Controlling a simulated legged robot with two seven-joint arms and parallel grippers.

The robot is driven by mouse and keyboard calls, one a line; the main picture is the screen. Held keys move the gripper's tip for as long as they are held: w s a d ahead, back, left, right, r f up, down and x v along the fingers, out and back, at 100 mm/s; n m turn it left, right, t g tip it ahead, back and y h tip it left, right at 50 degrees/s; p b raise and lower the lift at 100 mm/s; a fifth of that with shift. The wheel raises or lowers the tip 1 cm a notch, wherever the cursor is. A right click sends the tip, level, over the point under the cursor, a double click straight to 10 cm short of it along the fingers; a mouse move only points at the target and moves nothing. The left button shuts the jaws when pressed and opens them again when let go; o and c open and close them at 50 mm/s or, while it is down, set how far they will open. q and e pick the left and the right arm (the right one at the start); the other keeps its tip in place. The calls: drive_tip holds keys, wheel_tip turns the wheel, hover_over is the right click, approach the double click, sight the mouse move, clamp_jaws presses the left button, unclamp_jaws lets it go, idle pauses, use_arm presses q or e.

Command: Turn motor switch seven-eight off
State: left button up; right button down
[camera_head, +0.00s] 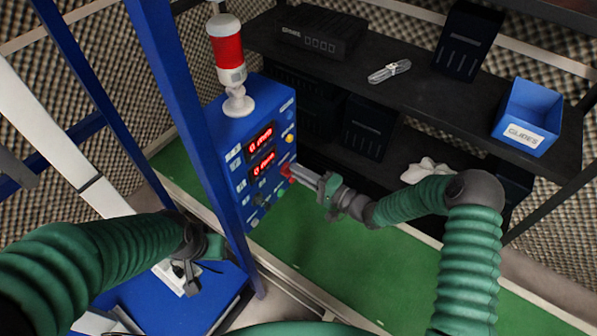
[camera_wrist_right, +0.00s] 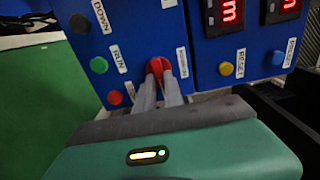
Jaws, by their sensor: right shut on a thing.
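The blue control panel (camera_head: 232,130) stands left of centre in the head view, with buttons, knobs and two red displays. My right gripper (camera_head: 288,171) reaches it from the right, fingers shut on a red knob. In the right wrist view the two grey fingers (camera_wrist_right: 158,88) hold this red knob (camera_wrist_right: 157,68), partly hidden between them. A tilted white label beside it is too small to read surely. I cannot read a "seven-eight" label anywhere. My left gripper (camera_head: 188,282) is low at the left, away from the panel's controls; its jaw state is unclear.
A red-and-white beacon (camera_head: 228,50) stands on the panel. Blue frame posts (camera_head: 172,70) rise in front. Near the red knob are a RUN button (camera_wrist_right: 99,65) and yellow button (camera_wrist_right: 226,69).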

drive_tip(key=shift+w+d+f, duration=0.1)
drive_tip(key=shift+d, duration=0.05)
drive_tip(key=c, duration=1.4)
unclamp_jaws()
drive_tip(key=shift+w+f, duration=0.1)
drive_tip(key=shift+c, duration=0.2)
drive_tip(key=v, duration=1.7)
